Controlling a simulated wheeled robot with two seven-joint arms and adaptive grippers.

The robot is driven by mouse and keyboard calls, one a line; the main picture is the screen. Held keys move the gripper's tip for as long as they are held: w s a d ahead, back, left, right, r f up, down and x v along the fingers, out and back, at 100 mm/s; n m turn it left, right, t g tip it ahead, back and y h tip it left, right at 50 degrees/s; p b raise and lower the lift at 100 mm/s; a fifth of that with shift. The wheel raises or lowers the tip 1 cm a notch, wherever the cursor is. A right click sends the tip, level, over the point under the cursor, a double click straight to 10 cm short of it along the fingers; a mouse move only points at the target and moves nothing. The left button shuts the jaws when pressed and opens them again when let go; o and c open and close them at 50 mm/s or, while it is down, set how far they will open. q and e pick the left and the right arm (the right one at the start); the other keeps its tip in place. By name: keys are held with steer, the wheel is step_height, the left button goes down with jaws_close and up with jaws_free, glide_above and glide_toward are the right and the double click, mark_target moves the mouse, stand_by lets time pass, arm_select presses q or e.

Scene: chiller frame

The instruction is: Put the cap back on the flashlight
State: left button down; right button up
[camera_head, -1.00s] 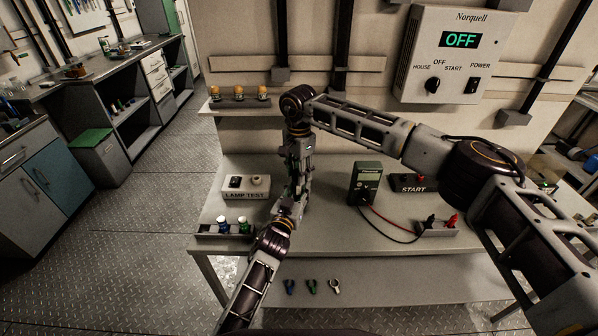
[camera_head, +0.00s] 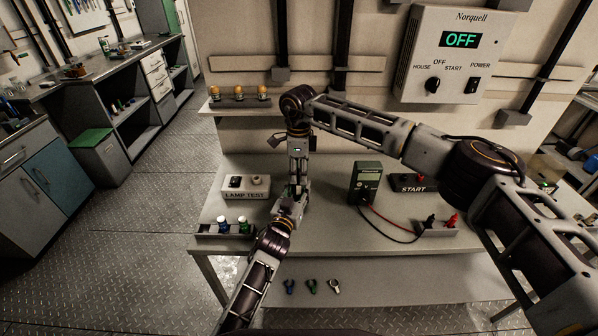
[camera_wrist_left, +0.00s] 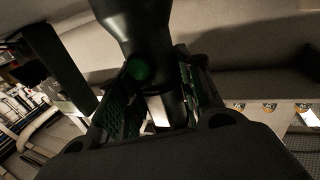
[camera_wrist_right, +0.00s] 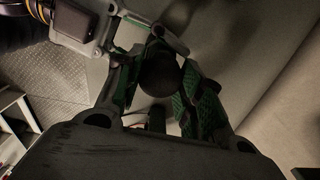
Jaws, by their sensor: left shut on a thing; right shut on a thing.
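The flashlight (camera_wrist_left: 135,25) is black with a round green button. In the left wrist view it stands between the fingers of my left gripper (camera_wrist_left: 165,105), which is shut on its body. My right gripper (camera_head: 297,185) points down just above my left gripper (camera_head: 290,203) in the head view. In the right wrist view, my right gripper (camera_wrist_right: 160,85) is shut on a dark round piece, which looks like the cap (camera_wrist_right: 158,75). The fingers hide the flashlight and cap in the head view. Whether the cap touches the flashlight cannot be told.
Below the hands is the grey bench (camera_head: 330,236). On it are a lamp test box (camera_head: 246,187), a green meter (camera_head: 365,183), a START plate (camera_head: 413,183) and a tray with bottles (camera_head: 226,232). A shelf with amber lamps (camera_head: 239,93) is behind.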

steer(key=m, duration=1.1)
steer(key=o, duration=1.1)
steer(key=shift+r, duration=2.2)
steer(key=shift+c, duration=0.2)
